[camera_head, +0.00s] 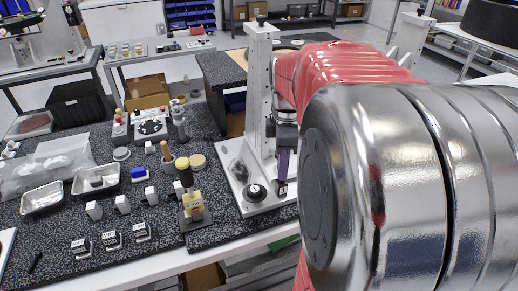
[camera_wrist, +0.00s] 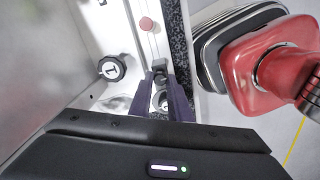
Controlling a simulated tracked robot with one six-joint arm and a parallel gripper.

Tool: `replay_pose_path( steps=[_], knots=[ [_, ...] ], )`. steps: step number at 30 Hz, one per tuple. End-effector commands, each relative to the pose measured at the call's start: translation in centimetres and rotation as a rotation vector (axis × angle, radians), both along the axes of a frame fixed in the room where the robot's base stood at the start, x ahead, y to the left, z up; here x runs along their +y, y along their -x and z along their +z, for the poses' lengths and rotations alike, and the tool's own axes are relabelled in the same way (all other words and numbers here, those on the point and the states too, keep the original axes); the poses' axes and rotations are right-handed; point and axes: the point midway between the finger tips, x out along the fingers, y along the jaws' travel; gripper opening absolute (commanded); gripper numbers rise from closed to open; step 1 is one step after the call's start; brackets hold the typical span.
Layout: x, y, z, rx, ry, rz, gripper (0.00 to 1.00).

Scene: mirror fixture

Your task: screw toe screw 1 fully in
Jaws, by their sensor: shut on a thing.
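My gripper (camera_wrist: 161,75) has two dark purple fingers, and its jaws are closed on a small dark grey part (camera_wrist: 160,63) at the fixture. The fingers hide most of this part, so I cannot tell whether it is toe screw 1 or how deep it sits. In the head view my gripper (camera_head: 282,166) points down over the right side of the white fixture base (camera_head: 240,196). A black knob with a white face marked 1 (camera_wrist: 111,68) stands apart, left of the fingers; the knob also shows in the head view (camera_head: 256,191).
The white upright column (camera_head: 259,90) stands close behind my gripper. A round reddish cap (camera_wrist: 146,24) lies beyond the fingertips. On the speckled bench left of the base stand a yellow block with a black knob (camera_head: 193,205), metal trays (camera_head: 42,199) and several small labelled blocks.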

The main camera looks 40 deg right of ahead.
Motion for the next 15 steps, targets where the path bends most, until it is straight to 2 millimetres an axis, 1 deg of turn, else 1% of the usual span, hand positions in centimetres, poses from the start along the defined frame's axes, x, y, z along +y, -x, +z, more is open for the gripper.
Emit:
replay_pose_path(
  steps=[1, 3, 5, 6, 15],
  knots=[
    [0.03, 0.03, 0.00, 0.001, -0.001, 0.000, 0.05],
    [0.04, 0.03, 0.00, 0.001, -0.001, 0.000, 0.00],
    [0.05, 0.03, 0.00, 0.002, -0.001, 0.000, 0.00],
    [-0.40, 0.03, -0.01, 0.002, -0.001, -0.001, 0.00],
    [0.03, 0.01, 0.01, 0.002, 0.001, -0.027, 0.00]
  ],
)
